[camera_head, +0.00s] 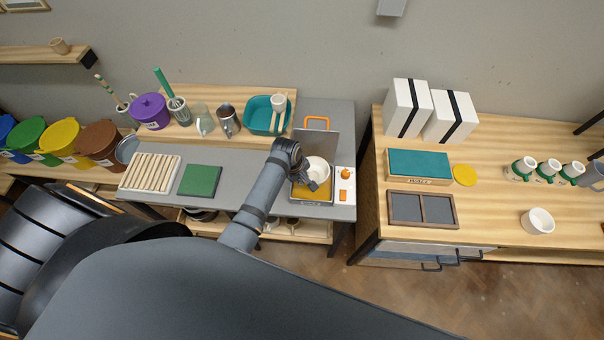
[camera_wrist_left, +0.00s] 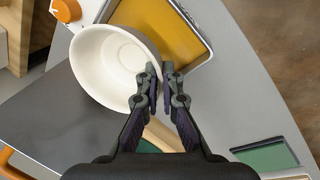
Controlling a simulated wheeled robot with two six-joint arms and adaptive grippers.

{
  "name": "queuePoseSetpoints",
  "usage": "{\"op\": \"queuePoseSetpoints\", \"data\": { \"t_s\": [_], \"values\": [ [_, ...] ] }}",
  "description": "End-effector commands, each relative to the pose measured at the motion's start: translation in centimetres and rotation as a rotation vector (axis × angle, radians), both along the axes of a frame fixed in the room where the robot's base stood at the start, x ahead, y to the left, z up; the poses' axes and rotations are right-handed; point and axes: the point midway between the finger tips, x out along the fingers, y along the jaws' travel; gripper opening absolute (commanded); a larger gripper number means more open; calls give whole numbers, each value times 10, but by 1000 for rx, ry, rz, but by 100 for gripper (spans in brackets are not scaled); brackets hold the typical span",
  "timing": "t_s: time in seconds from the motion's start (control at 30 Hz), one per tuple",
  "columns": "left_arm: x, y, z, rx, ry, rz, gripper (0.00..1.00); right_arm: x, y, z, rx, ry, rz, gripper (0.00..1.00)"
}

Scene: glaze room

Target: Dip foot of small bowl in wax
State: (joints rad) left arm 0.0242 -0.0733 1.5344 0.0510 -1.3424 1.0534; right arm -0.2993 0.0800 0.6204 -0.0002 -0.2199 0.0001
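The small bowl (camera_head: 318,168) is white and hangs in my left gripper (camera_head: 310,184) over the wax pan; it also shows large in the left wrist view (camera_wrist_left: 100,62). In the left wrist view the fingers (camera_wrist_left: 164,82) are shut on its rim, and its open side faces the camera. The amber wax (camera_head: 302,194) lies in a square pan on a white-fronted unit and shows beside the bowl in the left wrist view (camera_wrist_left: 165,28). The bowl's foot is hidden, so I cannot tell whether it touches the wax. My right gripper is not in view.
An orange knob (camera_head: 345,173) is on the unit's right side, and a grey upright panel (camera_head: 315,146) stands behind. A green pad (camera_head: 200,181) and a slatted rack (camera_head: 151,172) lie left. Another white bowl (camera_head: 538,222) stands on the right table.

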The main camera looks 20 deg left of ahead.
Motion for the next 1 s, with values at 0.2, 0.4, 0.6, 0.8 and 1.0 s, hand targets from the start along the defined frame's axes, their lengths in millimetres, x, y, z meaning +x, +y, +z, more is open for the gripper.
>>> {"op": "queuePoseSetpoints", "data": {
  "t_s": [0.2, 0.4, 0.6, 0.8, 1.0],
  "values": [
    [0, 0, -27, 1, 0, 0, 0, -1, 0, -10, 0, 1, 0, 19],
    [0, 0, -39, 0, -1, 0, 0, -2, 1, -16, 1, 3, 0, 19],
    [0, 0, -42, 1, -3, 0, 0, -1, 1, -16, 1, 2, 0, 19],
    [0, 0, -42, 0, -2, 0, 0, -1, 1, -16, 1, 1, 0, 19],
    [0, 0, -42, 0, -1, 0, 0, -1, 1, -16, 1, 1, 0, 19]
  ]
}}
